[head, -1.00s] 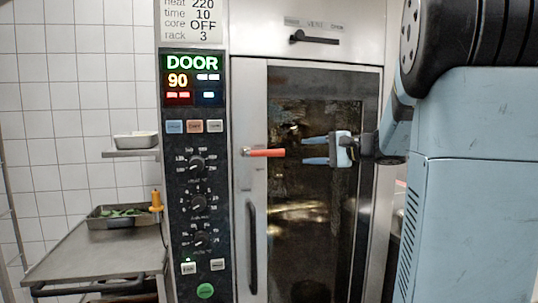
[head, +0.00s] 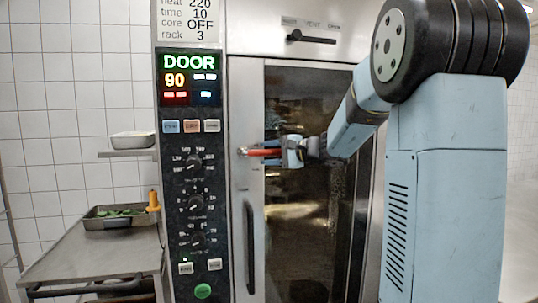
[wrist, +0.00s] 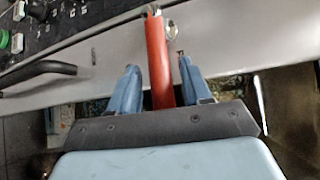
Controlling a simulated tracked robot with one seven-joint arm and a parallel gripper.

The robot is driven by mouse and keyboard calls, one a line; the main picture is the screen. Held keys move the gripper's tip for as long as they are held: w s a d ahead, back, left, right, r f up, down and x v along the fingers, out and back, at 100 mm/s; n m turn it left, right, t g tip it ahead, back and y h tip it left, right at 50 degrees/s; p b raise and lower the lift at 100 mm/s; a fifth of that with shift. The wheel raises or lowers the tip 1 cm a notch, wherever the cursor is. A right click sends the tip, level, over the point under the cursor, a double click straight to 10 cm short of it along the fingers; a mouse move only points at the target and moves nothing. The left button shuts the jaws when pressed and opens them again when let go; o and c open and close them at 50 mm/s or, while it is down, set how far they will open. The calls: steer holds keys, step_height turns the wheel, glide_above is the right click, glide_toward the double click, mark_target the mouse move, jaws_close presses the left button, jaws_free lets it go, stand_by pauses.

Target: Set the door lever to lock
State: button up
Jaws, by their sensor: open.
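The red door lever (head: 262,152) sticks out horizontally to the right from its pivot on the oven door's steel frame. It also shows in the wrist view (wrist: 158,62), running between my two blue fingers. My gripper (head: 272,152) is open around the lever, with one finger on each side. The oven door (head: 310,220) looks closed, and the panel display (head: 188,75) reads DOOR and 90.
A black vertical door handle (head: 250,245) stands below the lever. The control panel (head: 195,215) with knobs and buttons is on the left. A steel table (head: 95,262) holds a tray (head: 100,222) of greens. A vent slider (head: 310,38) is above the door.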

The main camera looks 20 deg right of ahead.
steer(key=shift+c, duration=0.3)
jaws_close()
stand_by(0.3)
